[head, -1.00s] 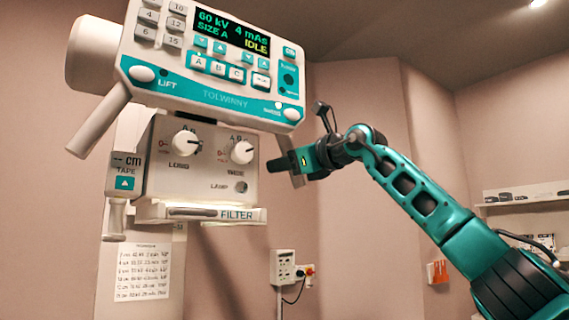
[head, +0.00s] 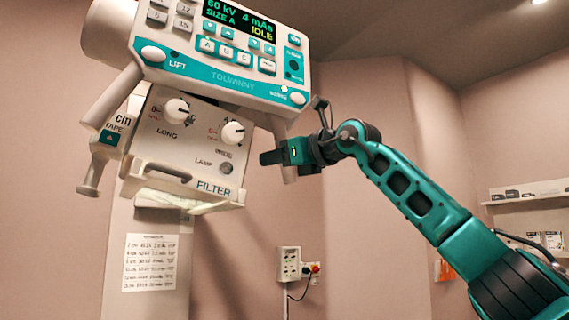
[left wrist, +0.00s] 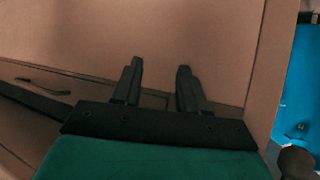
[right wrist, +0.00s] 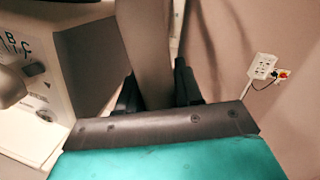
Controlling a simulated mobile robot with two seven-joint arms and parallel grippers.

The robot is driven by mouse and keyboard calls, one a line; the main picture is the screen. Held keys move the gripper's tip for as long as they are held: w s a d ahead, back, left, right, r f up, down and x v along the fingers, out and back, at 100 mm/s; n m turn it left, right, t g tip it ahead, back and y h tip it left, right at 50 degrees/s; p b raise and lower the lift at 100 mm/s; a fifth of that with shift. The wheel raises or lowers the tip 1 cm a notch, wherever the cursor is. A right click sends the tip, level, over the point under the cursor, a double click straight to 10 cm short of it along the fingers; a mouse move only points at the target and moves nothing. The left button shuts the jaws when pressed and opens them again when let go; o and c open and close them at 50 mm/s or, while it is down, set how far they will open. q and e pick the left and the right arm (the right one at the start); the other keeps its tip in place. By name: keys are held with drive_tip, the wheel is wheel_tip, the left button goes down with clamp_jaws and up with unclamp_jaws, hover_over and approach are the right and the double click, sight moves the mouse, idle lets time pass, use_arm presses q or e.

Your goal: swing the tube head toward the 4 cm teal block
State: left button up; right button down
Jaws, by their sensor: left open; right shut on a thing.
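The tube head has a white and teal control panel (head: 225,80) that reads IDLE, and a grey collimator box (head: 190,135) with two knobs below it. My right gripper (head: 275,157) is at the right handle (head: 287,170) of the tube head. In the right wrist view, the handle (right wrist: 148,50) stands between the fingers of my right gripper (right wrist: 156,88), which is shut on it. My left gripper (left wrist: 158,72) is open and empty in the left wrist view. I see no teal block in any view.
A wall socket box (head: 289,264) with a cable is low on the wall behind. A printed chart (head: 150,262) hangs below the tube head. A shelf (head: 530,192) is at the right. A blue surface (left wrist: 298,85) shows at the right in the left wrist view.

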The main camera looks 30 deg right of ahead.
drive_tip(key=c, duration=0.8)
unclamp_jaws()
drive_tip(key=b+v, duration=0.2)
drive_tip(key=v, duration=1.1)
drive_tip(key=shift+f+b, duration=0.1)
drive_tip(key=shift+b, duration=0.2)
